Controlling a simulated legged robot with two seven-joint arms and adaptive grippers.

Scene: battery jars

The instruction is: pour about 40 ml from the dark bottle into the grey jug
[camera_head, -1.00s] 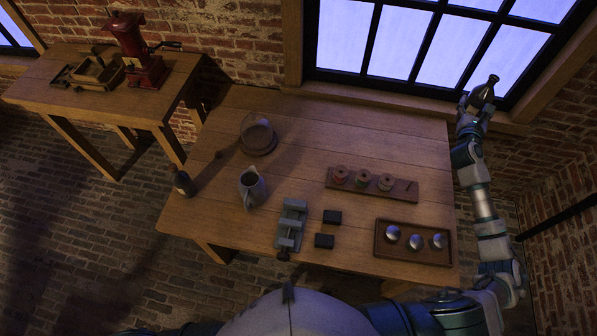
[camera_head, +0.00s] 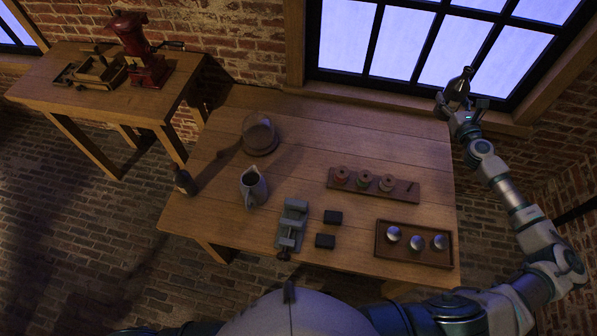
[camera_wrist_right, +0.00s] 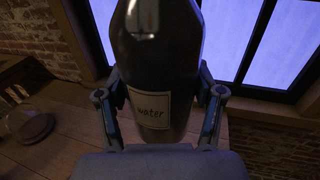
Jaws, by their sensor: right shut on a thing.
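My right gripper (camera_head: 459,104) is shut on a dark bottle (camera_head: 459,83) and holds it upright above the table's far right corner, in front of the window. In the right wrist view the bottle (camera_wrist_right: 157,60) stands between the two fingers (camera_wrist_right: 160,110) and bears a pale label reading "water". A second small dark bottle (camera_head: 185,181) stands at the table's left edge; its label is not readable. The grey jug (camera_head: 252,187) stands upright on the left half of the table, well away from the held bottle. Its inside is too dark to judge. My left gripper is out of view.
A glass jar (camera_head: 260,135) stands behind the jug. A grey clamp-like tool (camera_head: 292,226) and two black blocks (camera_head: 332,217) lie right of it. A rack with spools (camera_head: 400,190) and a tray with silvery domes (camera_head: 440,258) occupy the right side.

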